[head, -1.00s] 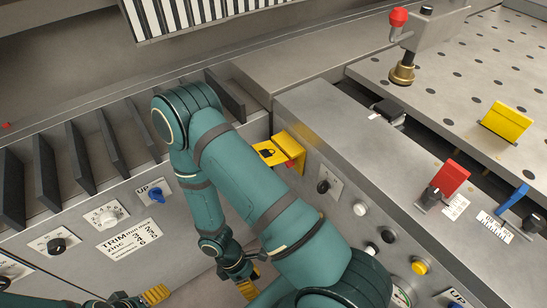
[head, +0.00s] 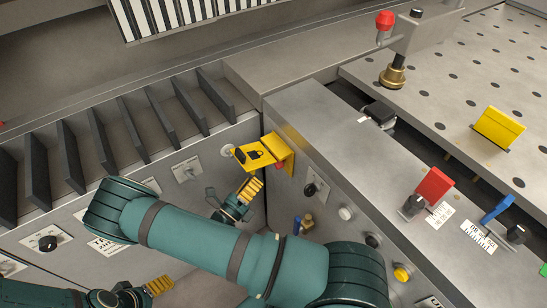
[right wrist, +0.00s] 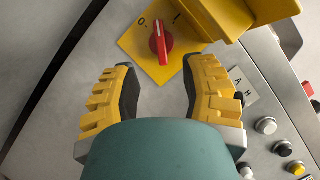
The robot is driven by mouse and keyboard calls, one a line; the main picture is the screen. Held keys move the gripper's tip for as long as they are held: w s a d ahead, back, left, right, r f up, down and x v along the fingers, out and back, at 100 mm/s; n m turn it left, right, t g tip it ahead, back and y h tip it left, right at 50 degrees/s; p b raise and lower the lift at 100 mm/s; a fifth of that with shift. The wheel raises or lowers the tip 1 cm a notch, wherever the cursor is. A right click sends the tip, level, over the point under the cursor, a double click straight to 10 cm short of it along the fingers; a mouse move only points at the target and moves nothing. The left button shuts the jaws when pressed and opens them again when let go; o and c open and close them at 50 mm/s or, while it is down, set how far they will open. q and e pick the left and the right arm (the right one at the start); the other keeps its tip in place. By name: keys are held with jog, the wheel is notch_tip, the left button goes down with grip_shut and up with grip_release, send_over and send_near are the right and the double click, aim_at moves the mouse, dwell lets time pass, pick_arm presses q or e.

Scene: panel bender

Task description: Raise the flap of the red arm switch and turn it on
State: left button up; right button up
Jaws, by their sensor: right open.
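A red rotary switch (right wrist: 160,42) sits on a yellow plate (right wrist: 140,48) marked O and I in the right wrist view. The yellow flap (right wrist: 250,12) beside it stands out from the panel. In the head view this flap (head: 262,152), with a padlock sign, juts from the cabinet corner; only a bit of red shows below it. My right gripper (head: 248,190) is below the flap. In the wrist view its spread yellow fingers (right wrist: 163,85) point at the switch, with nothing between them. My left gripper (head: 150,290) is at the lower left, partly cut off.
A blue lever (head: 497,209) and a yellow block (head: 498,129) are to the right. Several buttons line the front panel. My right arm hides part of it.

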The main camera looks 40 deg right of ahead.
jog(key=b+x, duration=0.1)
jog(key=x, duration=0.9)
jog(key=shift+d, duration=0.1)
grip_shut()
